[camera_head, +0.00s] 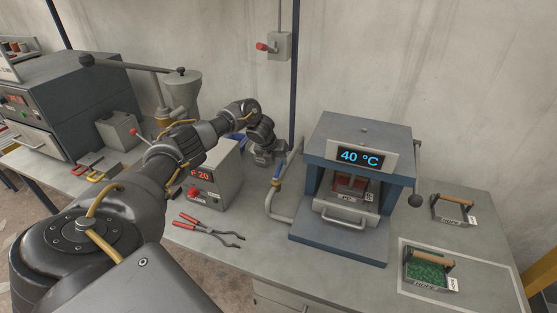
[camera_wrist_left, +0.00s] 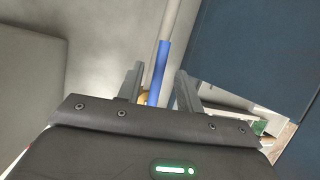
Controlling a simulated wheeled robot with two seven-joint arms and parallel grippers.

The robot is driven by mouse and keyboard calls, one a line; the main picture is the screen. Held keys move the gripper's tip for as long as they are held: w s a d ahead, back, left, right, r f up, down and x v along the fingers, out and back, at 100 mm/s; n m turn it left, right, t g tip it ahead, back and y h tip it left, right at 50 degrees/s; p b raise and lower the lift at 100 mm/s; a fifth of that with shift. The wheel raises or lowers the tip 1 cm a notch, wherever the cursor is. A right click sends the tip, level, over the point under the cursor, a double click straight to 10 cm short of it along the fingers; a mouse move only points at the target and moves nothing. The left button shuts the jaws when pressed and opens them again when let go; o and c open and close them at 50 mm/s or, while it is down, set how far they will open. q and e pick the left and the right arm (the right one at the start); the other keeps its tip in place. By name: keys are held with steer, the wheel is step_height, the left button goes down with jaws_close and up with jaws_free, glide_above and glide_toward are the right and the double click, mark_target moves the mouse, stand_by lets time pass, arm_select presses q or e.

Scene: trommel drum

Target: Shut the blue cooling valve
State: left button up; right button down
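The blue cooling valve handle (camera_wrist_left: 161,66) is a slim lever running along a pale pipe (camera_wrist_left: 170,20) in the left wrist view. A bit of brass-coloured fitting (camera_wrist_left: 143,98) shows at its lower end. In the head view the blue handle (camera_head: 278,170) is small, on the grey pipe left of the press. My left gripper (camera_head: 271,160) is beside it. In the wrist view the left gripper's fingers (camera_wrist_left: 159,86) are open, one on each side of the handle, with gaps visible. How deep the handle sits between them I cannot tell. My right gripper is not in view.
The blue-grey press (camera_head: 358,133) reading 40 °C stands right of the pipe. A grey box (camera_head: 214,178) with a red display stands left of it. Red-handled tongs (camera_head: 208,229) lie in front. Two wooden-handled trays (camera_head: 453,209) (camera_head: 430,270) sit at the right.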

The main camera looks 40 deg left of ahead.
arm_select(q)
steer(key=shift+x, duration=0.95)
jaws_close()
